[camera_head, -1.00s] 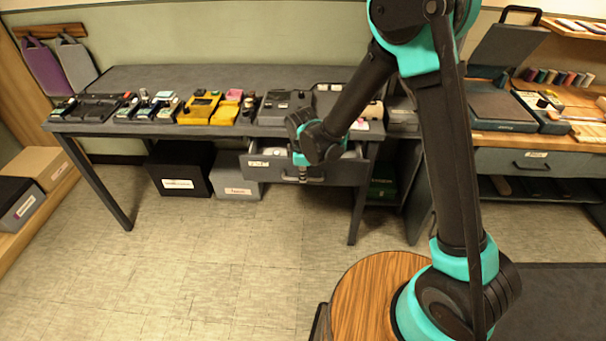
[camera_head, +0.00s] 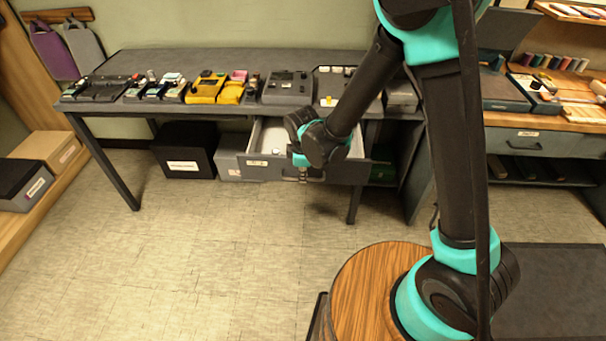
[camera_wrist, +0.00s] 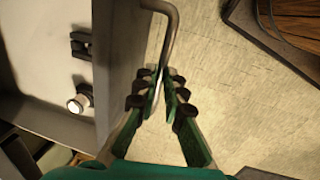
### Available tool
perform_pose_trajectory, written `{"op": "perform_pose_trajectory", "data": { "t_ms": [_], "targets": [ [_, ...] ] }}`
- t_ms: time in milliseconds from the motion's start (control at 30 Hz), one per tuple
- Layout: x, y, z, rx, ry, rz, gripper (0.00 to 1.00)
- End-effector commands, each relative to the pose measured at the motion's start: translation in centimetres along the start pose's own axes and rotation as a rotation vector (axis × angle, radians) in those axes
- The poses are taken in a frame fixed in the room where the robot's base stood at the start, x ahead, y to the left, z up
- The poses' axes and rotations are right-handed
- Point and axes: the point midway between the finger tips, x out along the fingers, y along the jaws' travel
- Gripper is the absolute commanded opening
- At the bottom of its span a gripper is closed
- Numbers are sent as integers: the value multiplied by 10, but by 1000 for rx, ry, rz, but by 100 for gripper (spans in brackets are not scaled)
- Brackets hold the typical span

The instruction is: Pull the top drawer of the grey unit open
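The grey unit (camera_head: 230,62) is a long desk in the head view, with a drawer (camera_head: 342,172) under its top. The drawer stands open, and its pale inside shows behind the front panel. My gripper (camera_head: 303,177) is at the drawer front in the head view, its fingertips small there. In the wrist view, my gripper (camera_wrist: 160,92) has its green fingers with dark pads closed around the metal bar handle (camera_wrist: 171,40). The drawer's inside (camera_wrist: 45,45) lies to the left there, holding a dark clip-like piece and a small round-topped item. My arm hides part of the drawer.
Several pedals and devices (camera_head: 204,89) stand on the desk top. The floor in front of the desk is clear.

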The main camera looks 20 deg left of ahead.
Motion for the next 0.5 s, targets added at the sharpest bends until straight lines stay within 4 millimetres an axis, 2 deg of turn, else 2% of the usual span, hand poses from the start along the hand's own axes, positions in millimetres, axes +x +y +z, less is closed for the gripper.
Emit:
{"op": "perform_pose_trajectory", "data": {
  "t_ms": [67, 367, 500],
  "targets": [
    [0, 0, 0, 0, 0, 0, 19],
    [-1, 0, 0, 0, 0, 0, 19],
    [-8, 0, 0, 0, 0, 0, 19]
  ]
}}
